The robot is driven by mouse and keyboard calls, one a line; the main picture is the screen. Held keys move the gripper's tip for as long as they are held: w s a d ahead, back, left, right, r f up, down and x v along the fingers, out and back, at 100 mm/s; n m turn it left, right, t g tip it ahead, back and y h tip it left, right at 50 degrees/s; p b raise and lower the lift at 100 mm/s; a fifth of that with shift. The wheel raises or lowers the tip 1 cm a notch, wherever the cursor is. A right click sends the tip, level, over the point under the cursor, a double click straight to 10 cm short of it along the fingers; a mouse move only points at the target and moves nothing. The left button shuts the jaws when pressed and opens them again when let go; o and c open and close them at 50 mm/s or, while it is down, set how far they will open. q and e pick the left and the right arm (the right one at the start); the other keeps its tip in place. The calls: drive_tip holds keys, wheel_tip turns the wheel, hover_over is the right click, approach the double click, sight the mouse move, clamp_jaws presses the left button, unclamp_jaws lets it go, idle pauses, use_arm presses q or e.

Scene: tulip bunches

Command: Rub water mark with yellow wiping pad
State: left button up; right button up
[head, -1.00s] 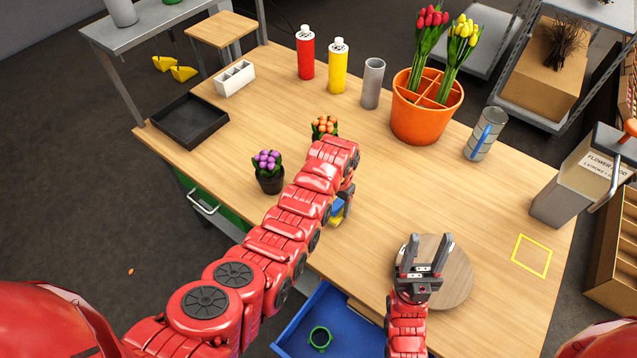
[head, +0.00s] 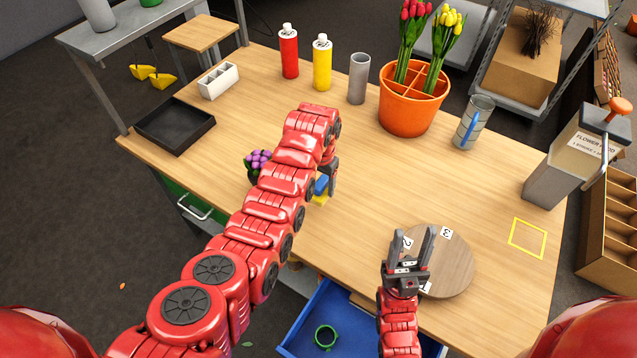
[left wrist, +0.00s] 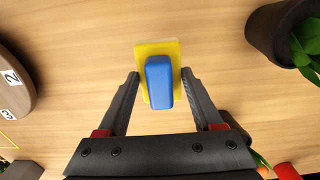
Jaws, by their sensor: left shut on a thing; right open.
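The yellow wiping pad (head: 320,200) with its blue handle (head: 321,185) is at my left gripper (head: 328,180), mid-table. In the left wrist view the yellow pad (left wrist: 143,58) shows around the blue handle (left wrist: 159,82), which sits between the two fingers of my left gripper (left wrist: 160,76). The gripper is shut on the pad's handle. I cannot tell whether the pad touches the tabletop. No water mark can be made out clearly. My right gripper (head: 415,240) is open and empty above the round wooden board.
A purple tulip pot (head: 257,162) stands close left of my left arm. The orange pot (head: 410,110) of tulips, grey cylinder (head: 358,78) and bottles stand at the back. The round board (head: 455,268) is front right. A blue drawer (head: 350,320) is open. Mid-right tabletop is clear.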

use_arm(q)
drive_tip(key=shift+r, duration=1.2)
